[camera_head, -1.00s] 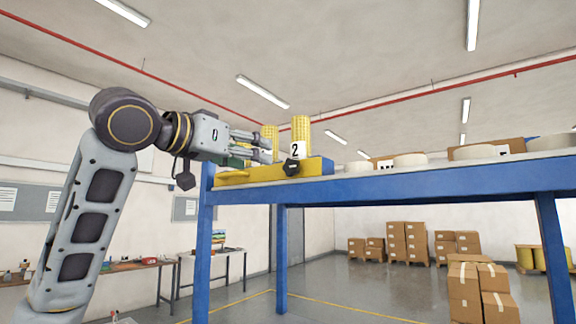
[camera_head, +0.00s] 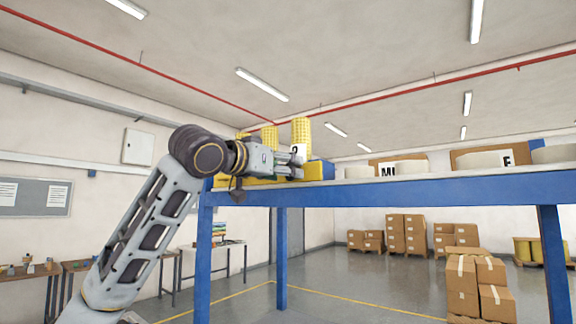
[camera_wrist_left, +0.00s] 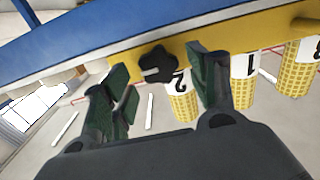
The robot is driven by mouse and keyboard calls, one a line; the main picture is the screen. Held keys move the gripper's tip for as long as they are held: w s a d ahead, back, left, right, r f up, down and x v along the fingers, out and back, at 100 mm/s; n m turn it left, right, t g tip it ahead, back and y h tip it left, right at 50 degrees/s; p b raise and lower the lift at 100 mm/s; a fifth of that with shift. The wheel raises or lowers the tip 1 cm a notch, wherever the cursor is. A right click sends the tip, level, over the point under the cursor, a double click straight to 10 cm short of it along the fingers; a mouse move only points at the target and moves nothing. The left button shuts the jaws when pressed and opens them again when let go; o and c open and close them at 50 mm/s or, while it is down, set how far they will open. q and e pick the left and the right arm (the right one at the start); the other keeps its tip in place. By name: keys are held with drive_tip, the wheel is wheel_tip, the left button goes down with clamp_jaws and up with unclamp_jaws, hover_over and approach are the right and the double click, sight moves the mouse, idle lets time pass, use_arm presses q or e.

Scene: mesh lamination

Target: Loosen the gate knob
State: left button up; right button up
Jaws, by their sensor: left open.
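The gate knob, a black lobed knob (camera_wrist_left: 158,64), sits on the side of a yellow bar (camera_wrist_left: 130,50) on the blue table (camera_head: 420,188). In the left wrist view it lies between the two open green-padded fingers of my left gripper (camera_wrist_left: 160,82), a little beyond their tips, with no contact that I can make out. In the head view my left gripper (camera_head: 298,164) is at the table's front edge and hides the knob. A yellow mesh roll with a white label "2" (camera_wrist_left: 180,100) is right behind the knob. My right gripper is not in view.
More labelled yellow mesh rolls (camera_wrist_left: 243,85) stand along the yellow bar. White rolls (camera_head: 480,160) and label boards (camera_head: 497,155) are further right on the tabletop. Stacked cardboard boxes (camera_head: 463,285) stand on the floor behind.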

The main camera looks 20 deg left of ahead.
use_arm(q)
drive_tip(key=shift+x, duration=1.1)
drive_tip(key=shift+c, duration=0.6)
drive_tip(key=c, duration=0.9)
